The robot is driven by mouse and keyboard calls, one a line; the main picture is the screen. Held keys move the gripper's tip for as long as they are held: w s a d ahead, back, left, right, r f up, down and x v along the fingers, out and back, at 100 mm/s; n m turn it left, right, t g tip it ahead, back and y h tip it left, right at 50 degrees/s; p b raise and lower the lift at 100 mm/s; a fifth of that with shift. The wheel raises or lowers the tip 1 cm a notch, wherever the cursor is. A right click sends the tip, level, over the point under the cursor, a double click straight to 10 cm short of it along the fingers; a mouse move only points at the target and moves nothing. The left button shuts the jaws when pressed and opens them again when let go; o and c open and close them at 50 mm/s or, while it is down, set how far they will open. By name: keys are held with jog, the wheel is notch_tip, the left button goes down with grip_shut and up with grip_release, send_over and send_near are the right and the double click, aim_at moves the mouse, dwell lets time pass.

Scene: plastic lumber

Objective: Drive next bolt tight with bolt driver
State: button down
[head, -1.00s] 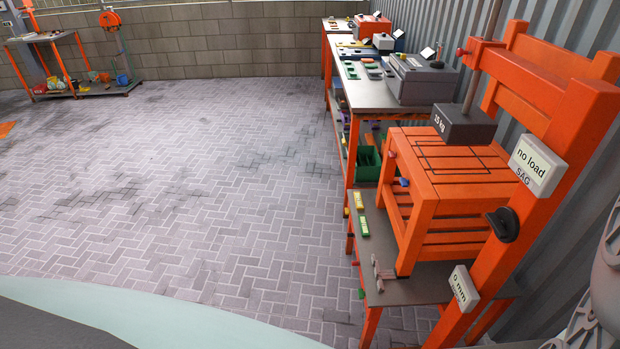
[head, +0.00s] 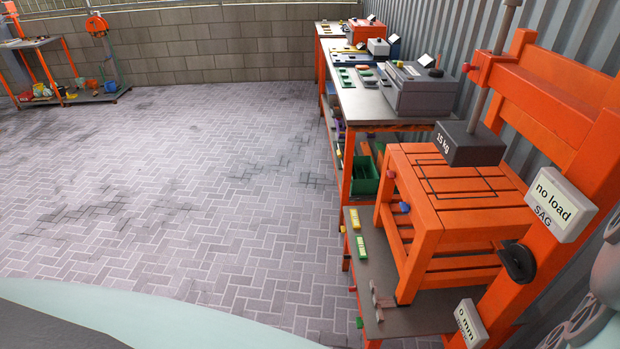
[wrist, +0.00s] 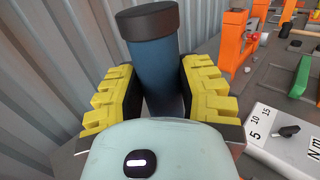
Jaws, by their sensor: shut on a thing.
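My gripper (wrist: 158,95) shows in the wrist view with its yellow toothed fingers shut on a blue cylinder with a black cap, seemingly the bolt driver (wrist: 152,50). Its lower end is hidden behind the gripper body. In the head view, an orange slatted frame (head: 450,215) stands on a grey bench at the right. A red knob-like head (head: 391,174) and a blue one (head: 400,207) stick out from its left side; I cannot tell if they are bolts or how tight they are. My gripper is not seen in the head view.
A 15 kg weight (head: 468,143) stands over the frame, beside a "no load" sign (head: 557,203). A box marked Nm (wrist: 290,140) is at the wrist view's lower right. A corrugated wall (wrist: 50,70) is close on the left there. The paved floor (head: 190,190) is clear.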

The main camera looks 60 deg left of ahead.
jog(key=shift+w+a+f+b, duration=0.1)
jog(key=shift+f+b, duration=0.95)
jog(key=shift+f, duration=0.3)
jog(key=shift+w+f+b, duration=0.1)
jog(key=shift+f+b, duration=0.95)
jog(key=shift+f, duration=0.25)
jog(key=shift+p, duration=0.3)
jog(key=shift+f+b, duration=1)
jog(key=shift+f, duration=0.45)
dwell(0.8)
